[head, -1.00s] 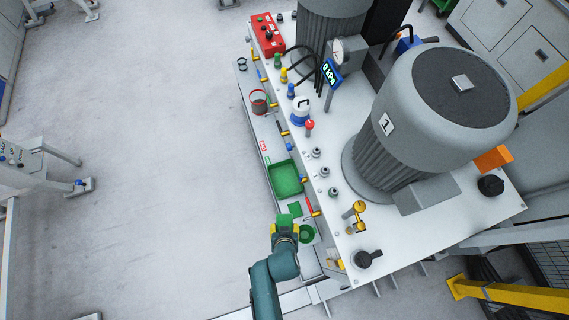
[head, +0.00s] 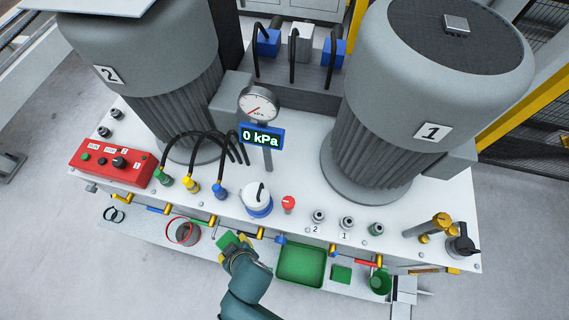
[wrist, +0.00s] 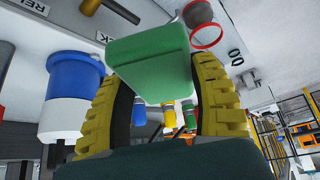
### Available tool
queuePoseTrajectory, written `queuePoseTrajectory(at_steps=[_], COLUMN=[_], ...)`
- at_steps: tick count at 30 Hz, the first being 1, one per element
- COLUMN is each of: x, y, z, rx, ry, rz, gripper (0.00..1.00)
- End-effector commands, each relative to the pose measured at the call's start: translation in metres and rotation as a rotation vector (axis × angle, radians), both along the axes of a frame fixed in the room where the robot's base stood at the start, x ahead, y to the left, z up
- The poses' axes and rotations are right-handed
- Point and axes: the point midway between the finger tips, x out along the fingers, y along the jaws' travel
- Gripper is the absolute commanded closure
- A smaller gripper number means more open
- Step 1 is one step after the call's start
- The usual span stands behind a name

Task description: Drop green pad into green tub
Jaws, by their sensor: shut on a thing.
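My gripper (head: 238,252) is shut on a green pad (head: 228,241), a thick block with rounded edges. In the wrist view the green pad (wrist: 150,62) sits between the yellow ribbed fingers (wrist: 165,108). In the head view the gripper is over the front shelf, between the red-rimmed container and the green rectangular tray. The tub is not seen in the wrist view.
Colored handles (head: 366,263) line the bench edge. A blue-white knob (head: 257,198) and pressure gauge (head: 259,103) stand behind.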

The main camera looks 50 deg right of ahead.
Motion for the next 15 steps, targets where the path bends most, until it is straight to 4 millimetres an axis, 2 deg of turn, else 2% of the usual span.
queuePoseTrajectory(at_steps=[1, 15], x=[0.003, 0.004], y=[0.000, -0.001], z=[-0.024, -0.040], rx=[0.002, 0.007], ry=[-0.004, 0.000], rz=[0.000, 0.013], gripper=[0.67, 0.67])
